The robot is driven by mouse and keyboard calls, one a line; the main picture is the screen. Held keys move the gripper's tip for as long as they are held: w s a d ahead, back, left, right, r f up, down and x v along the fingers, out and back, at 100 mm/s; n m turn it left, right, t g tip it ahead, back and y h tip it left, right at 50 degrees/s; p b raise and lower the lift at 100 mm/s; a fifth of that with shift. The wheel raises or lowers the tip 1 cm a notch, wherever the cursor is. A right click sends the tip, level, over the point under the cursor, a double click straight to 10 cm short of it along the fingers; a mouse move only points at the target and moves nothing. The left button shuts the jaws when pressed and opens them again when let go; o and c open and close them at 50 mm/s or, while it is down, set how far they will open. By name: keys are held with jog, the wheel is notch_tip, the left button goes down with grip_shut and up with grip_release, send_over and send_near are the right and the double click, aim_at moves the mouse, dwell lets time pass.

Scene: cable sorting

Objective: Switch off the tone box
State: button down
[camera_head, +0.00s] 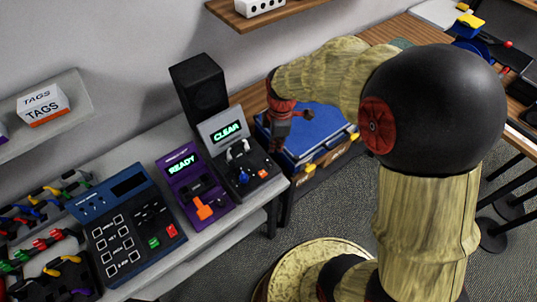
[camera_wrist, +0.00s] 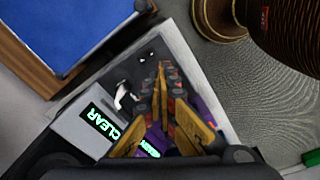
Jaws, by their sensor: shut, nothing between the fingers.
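Several devices stand in a row on the grey bench, and I cannot read which one is the tone box. A black-and-grey device (camera_head: 244,173) has a lit screen reading CLEAR (camera_head: 226,132), a white curved handle and an orange button. My gripper (camera_head: 277,147) is shut and empty, pointing down beside the CLEAR device, in front of a blue-topped case.
A blue keypad box (camera_head: 93,207) with green and red buttons stands left of the purple device. A black speaker (camera_head: 198,84) stands behind. The blue-topped case (camera_head: 315,128) is right of the bench. Racks of coloured cables (camera_head: 40,240) fill the left end.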

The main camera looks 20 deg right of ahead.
aim_at(269, 162)
jog(key=w+n, duration=0.1)
jog(key=n, duration=0.1)
jog(key=w+n, duration=0.1)
jog(key=n, duration=0.1)
jog(key=r+n, duration=0.1)
jog(key=n, duration=0.1)
jog(key=shift+w+t, duration=0.4)
jog(key=shift+f, duration=0.1)
jog(key=f, duration=0.4)
jog(key=w+f+b, duration=0.1)
jog(key=f, duration=0.8)
jog(key=shift+w+a+f+b, duration=0.25)
jog(key=shift+a+f+b, duration=0.05)
jog(key=shift+b, duration=0.05)
jog(key=shift+w+f+b, duration=0.15)
jog(key=shift+f+b, duration=0.2)
jog(key=shift+f, duration=0.15)
jog(key=shift+r, duration=0.1)
